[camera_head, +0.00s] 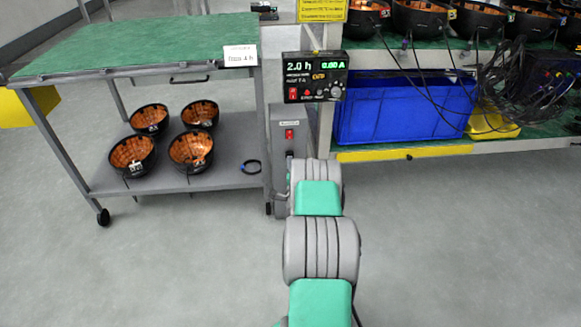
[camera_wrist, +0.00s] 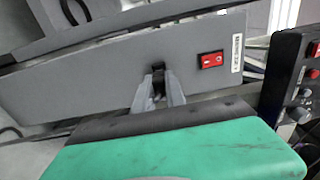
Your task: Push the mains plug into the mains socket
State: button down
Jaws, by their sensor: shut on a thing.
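In the wrist view, the two grey fingers of my gripper (camera_wrist: 168,92) are shut on the small black mains plug (camera_wrist: 158,80). The plug's front is at the face of a grey box (camera_wrist: 110,82). I cannot tell how deep it sits. The mains socket is not visible, hidden behind the plug and fingers. A red rocker switch (camera_wrist: 211,60) and a white label are on the same face, to the right of the plug. In the head view, the grey box (camera_head: 278,152) shows its red switch (camera_head: 289,134); my arm hides its lower part, the gripper and the plug.
A black control unit (camera_head: 314,77) reading 2.0 h and 0.00 A is above the box; its edge shows right in the wrist view (camera_wrist: 288,75). A green-topped cart (camera_head: 140,45) with black bowls stands left. A rack with a blue bin (camera_head: 400,108) and cables stands right. The floor in front is clear.

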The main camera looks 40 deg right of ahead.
jog(key=shift+w+d, duration=0.25)
jog(key=shift+w, duration=0.1)
jog(key=c, duration=1.3)
grip_release()
jog(key=v, duration=0.7)
jog(key=shift+s+a+p, duration=0.2)
jog(key=shift+s+p, duration=0.1)
jog(key=shift+p, duration=0.05)
jog(key=shift+c, duration=0.2)
